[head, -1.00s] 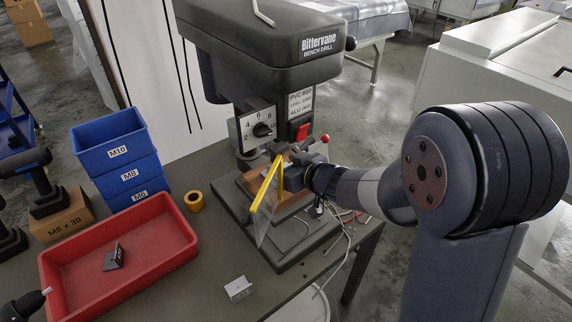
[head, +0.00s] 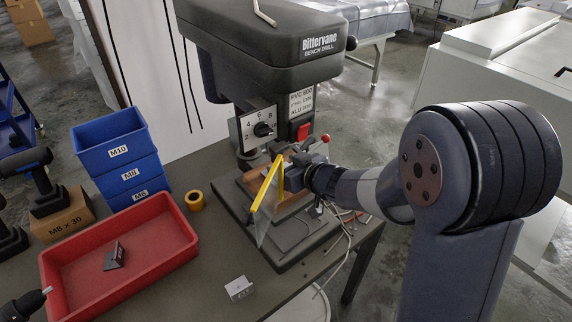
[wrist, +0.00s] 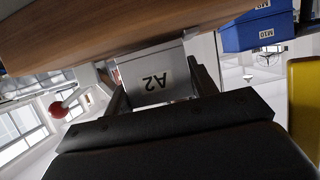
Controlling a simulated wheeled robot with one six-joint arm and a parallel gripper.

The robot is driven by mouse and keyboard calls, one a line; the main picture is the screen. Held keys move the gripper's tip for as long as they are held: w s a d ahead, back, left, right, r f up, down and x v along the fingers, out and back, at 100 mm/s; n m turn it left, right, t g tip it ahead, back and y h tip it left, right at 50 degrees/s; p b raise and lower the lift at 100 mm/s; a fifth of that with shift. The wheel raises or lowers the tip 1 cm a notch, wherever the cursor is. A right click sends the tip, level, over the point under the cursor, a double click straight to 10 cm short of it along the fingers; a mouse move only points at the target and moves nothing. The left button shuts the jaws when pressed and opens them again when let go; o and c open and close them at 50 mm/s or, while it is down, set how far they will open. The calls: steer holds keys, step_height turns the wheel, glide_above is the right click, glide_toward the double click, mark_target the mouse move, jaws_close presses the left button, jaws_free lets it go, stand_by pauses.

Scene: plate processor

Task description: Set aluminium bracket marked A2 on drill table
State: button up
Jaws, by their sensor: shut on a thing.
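The aluminium bracket marked A2 (wrist: 155,80) sits between the two fingers of my gripper (wrist: 160,72) in the wrist view, its label upside down. My gripper (head: 290,178) is shut on it at the drill table, behind the yellow-edged guard. The drill table has a brown wooden board (head: 293,206), which also fills the upper left of the wrist view (wrist: 110,35). The bracket lies close against the board's edge in that view; I cannot tell whether they touch. In the head view the guard and gripper mostly hide the bracket.
The bench drill (head: 270,50) stands over the table, with its clear guard (head: 264,205) in front. A red tray (head: 170,255) holds a dark bracket (head: 115,256). Another light bracket (head: 239,288) lies on the bench. Blue bins (head: 118,150), a yellow roll (head: 194,201) and cables are nearby.

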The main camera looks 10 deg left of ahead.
steer(key=shift+f, duration=0.2)
steer(key=o, duration=1.1)
steer(key=shift+o, duration=0.4)
steer(key=shift+o, duration=1.1)
steer(key=shift+d+r, duration=0.1)
steer(key=shift+c, duration=0.3)
steer(key=shift+o, duration=1.3)
steer(key=shift+s+d+r+p, duration=0.15)
steer(key=shift+s+d, duration=0.35)
steer(key=shift+d, duration=0.25)
steer(key=shift+s+d+r+p, duration=0.1)
steer(key=shift+s+d+p, duration=0.05)
steer(key=shift+s+d, duration=0.45)
steer(key=shift+s+d+r+p, duration=0.1)
steer(key=shift+s+d+p, duration=0.55)
steer(key=shift+s+d, duration=1.3)
